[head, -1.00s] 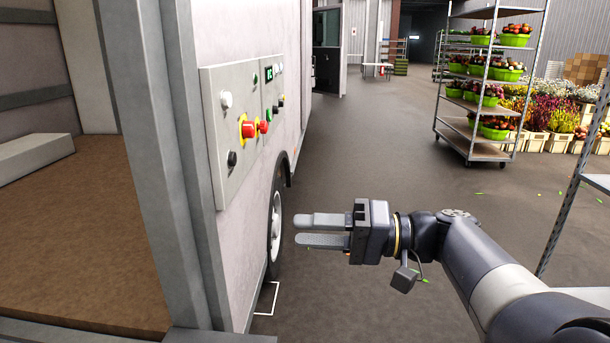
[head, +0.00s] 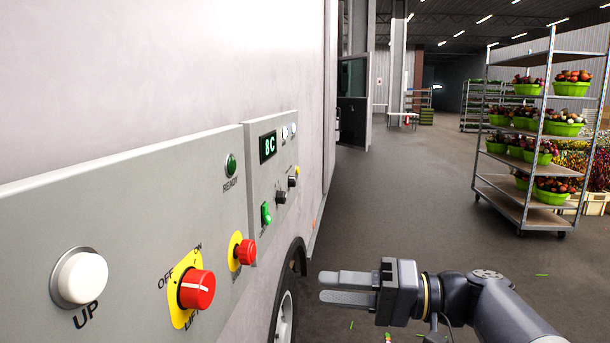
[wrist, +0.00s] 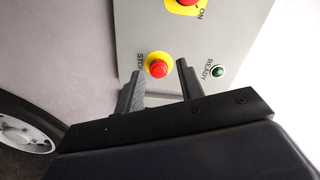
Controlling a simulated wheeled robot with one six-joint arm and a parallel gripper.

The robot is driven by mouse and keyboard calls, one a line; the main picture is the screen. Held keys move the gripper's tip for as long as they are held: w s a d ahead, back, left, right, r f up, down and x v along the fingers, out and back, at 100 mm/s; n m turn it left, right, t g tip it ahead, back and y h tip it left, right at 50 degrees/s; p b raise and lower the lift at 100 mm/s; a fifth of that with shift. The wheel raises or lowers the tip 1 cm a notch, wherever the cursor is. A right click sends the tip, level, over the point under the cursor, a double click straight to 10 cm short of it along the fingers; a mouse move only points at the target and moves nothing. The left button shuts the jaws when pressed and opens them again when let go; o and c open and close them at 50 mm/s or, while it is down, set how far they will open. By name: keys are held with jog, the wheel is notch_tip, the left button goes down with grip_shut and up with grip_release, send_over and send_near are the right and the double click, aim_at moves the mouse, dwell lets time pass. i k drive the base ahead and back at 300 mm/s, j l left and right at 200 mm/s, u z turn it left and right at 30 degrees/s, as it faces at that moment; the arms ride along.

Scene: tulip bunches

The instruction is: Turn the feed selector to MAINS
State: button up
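The control panel on the vehicle's side has a near plate (head: 130,192) and a farther plate (head: 257,180). Two dark knobs, a lower one (head: 280,197) and an upper one (head: 292,181), sit on the farther plate. Their labels are too small to read, so I cannot tell which is the feed selector or where it points. My gripper (head: 322,287) is open and empty, right of and below the panel in the head view, apart from it. In the wrist view its fingers (wrist: 159,68) are spread, with the red STOP button (wrist: 158,69) showing beyond them.
The near plate carries a white UP button (head: 80,278), a red OFF/ON knob (head: 196,289) and a green READY lamp (head: 231,165). A green switch (head: 266,213) and display (head: 268,147) are on the farther plate. A wheel (head: 286,308) is below.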

aim_at(292, 180)
jog(key=i, duration=1.85)
